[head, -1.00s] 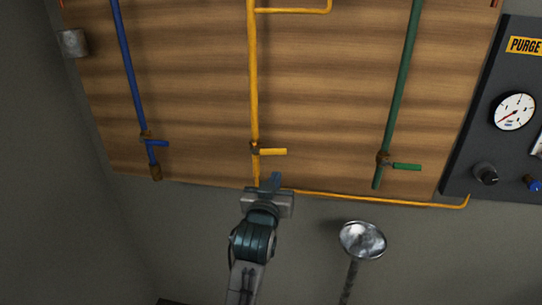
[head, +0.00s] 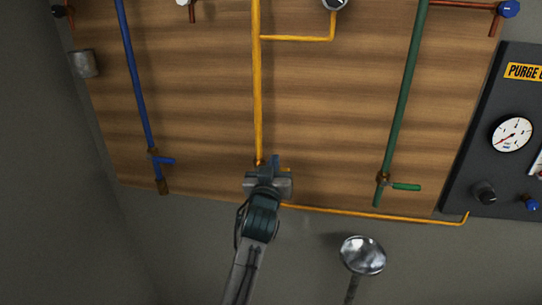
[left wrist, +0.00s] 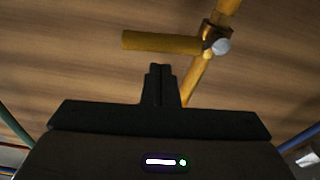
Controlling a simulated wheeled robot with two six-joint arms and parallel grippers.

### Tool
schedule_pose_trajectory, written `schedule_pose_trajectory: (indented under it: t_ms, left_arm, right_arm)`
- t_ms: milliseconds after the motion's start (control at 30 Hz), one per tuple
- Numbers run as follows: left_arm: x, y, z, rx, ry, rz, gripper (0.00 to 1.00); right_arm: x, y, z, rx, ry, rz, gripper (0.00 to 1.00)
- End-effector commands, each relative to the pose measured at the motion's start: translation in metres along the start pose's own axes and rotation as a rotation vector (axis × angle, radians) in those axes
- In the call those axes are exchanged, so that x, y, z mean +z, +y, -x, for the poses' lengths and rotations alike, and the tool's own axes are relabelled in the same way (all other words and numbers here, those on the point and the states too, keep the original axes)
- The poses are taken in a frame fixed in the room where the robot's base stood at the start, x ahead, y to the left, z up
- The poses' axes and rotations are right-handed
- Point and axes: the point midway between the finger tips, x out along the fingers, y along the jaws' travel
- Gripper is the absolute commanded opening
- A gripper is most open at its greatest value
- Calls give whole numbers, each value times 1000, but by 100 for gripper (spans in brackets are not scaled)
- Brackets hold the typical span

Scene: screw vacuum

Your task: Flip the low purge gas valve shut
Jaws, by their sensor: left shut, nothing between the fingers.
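The low valve on the yellow pipe (head: 257,90) is mostly hidden behind my left gripper (head: 275,163) in the head view. Only a bit of its brass body (head: 259,163) and its handle tip show there. In the left wrist view the yellow lever handle (left wrist: 160,42) sticks out sideways, across the pipe, from the valve body with its round metal nut (left wrist: 220,46). My left gripper (left wrist: 160,72) is shut and empty, its fingertips just short of the handle in that picture. Whether they touch it cannot be told. My right gripper is not in view.
A blue pipe valve (head: 155,158) is to the left and a green-handled valve (head: 400,186) to the right on the wooden board (head: 330,120). A grey purge panel (head: 500,110) stands at far right. A shiny metal cup-shaped thing (head: 362,254) is below the board.

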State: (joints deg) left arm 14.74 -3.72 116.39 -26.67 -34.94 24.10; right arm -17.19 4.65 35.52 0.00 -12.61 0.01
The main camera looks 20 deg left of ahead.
Motion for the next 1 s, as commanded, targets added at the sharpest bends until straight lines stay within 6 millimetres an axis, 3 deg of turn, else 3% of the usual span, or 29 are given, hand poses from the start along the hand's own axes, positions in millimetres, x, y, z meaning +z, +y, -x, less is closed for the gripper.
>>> schedule_pose_trajectory:
  t_ms: [200, 533, 833, 1000]
  left_arm:
    - [14, 0, 5, 0, 0, 0, 0]
    - [15, 0, 6, 0, 1, 0, 0]
    - [34, 0, 10, 0, 1, 0, 0]
    - [34, 1, 10, -1, -4, -1, 0]
  right_arm:
    - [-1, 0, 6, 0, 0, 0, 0]
    - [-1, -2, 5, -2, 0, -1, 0]
    - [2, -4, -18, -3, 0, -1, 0]
    - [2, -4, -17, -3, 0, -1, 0]
